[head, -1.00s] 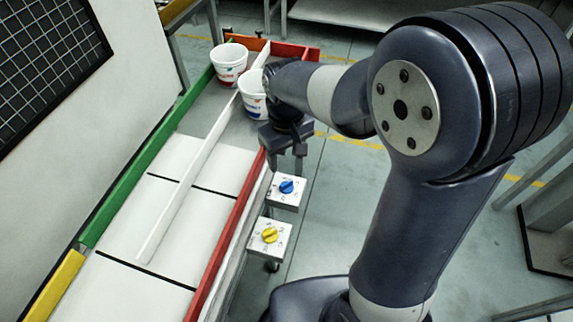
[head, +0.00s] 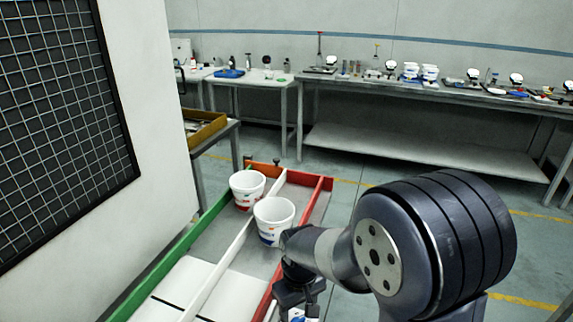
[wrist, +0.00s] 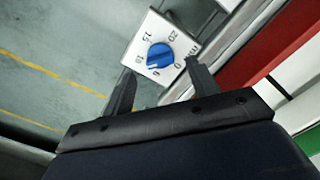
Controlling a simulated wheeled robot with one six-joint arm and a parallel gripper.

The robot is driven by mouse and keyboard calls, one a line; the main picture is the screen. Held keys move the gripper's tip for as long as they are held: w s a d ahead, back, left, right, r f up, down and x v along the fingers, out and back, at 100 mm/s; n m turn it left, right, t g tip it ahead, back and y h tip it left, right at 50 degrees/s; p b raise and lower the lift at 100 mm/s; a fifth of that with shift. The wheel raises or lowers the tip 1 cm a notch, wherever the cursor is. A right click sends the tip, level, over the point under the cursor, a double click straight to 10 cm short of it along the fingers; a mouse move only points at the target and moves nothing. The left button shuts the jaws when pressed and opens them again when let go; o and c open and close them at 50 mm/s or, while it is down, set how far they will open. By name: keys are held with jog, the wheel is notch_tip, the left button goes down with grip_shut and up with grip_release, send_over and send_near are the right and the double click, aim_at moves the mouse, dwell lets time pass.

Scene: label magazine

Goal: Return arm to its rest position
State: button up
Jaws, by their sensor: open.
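My gripper (wrist: 158,88) shows in the wrist view with its two dark fingers apart and nothing between them. Beyond the fingertips is a white dial box with a blue knob (wrist: 159,56); I cannot tell how far off it is. In the head view my gripper (head: 300,305) hangs at the lower middle, just outside the red wall of the tray, partly cut off by the picture's bottom edge. My arm is bent, with its wrist near the tray's right side.
A long tray with a green left wall (head: 172,255) and a white divider (head: 212,275) holds two white cups, one farther left (head: 247,190) and one nearer (head: 273,220). A mesh panel (head: 60,120) stands left. Benches (head: 430,95) with containers line the back. Open floor lies between.

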aim_at(298, 319)
notch_tip(298, 319, down, 3)
jog(key=shift+f, duration=0.2)
jog(key=shift+r+n, duration=0.1)
jog(key=shift+n, duration=0.6)
